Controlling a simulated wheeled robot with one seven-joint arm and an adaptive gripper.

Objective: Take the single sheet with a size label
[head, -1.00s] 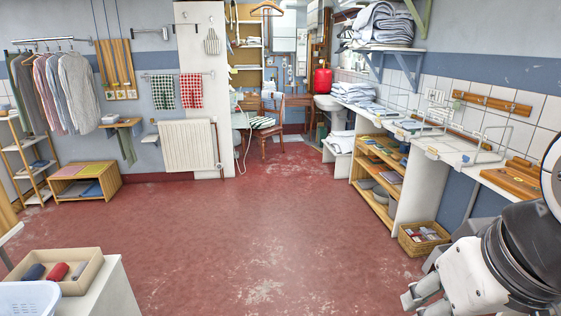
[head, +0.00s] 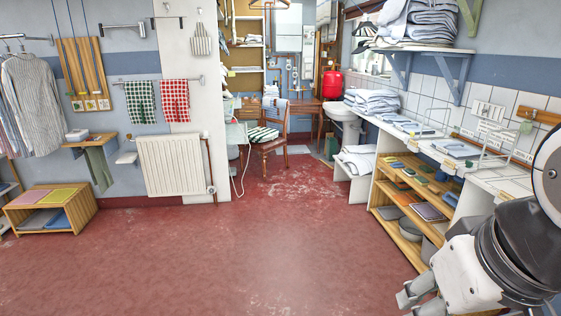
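No size label is readable from here, so I cannot tell which piece of linen is the single sheet. A folded white stack (head: 371,102) lies at the far end of the right counter. Flat folded pieces lie nearer, one grey-blue piece (head: 456,149) and another (head: 413,128), between wire dividers. A large folded stack (head: 425,24) lies on the wall shelf, and more white linen (head: 358,158) lies low beside the counter. My gripper (head: 408,299) is at the lower right, over the floor, apart from all linen. Its fingers look spread and empty.
A wooden shelf unit (head: 384,215) with folded cloths and bowls stands under the right counter (head: 487,180). A chair (head: 270,146) with striped cloth stands at the back. A radiator (head: 171,166) and low wooden cubby (head: 48,210) are left. The red floor (head: 215,260) between is clear.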

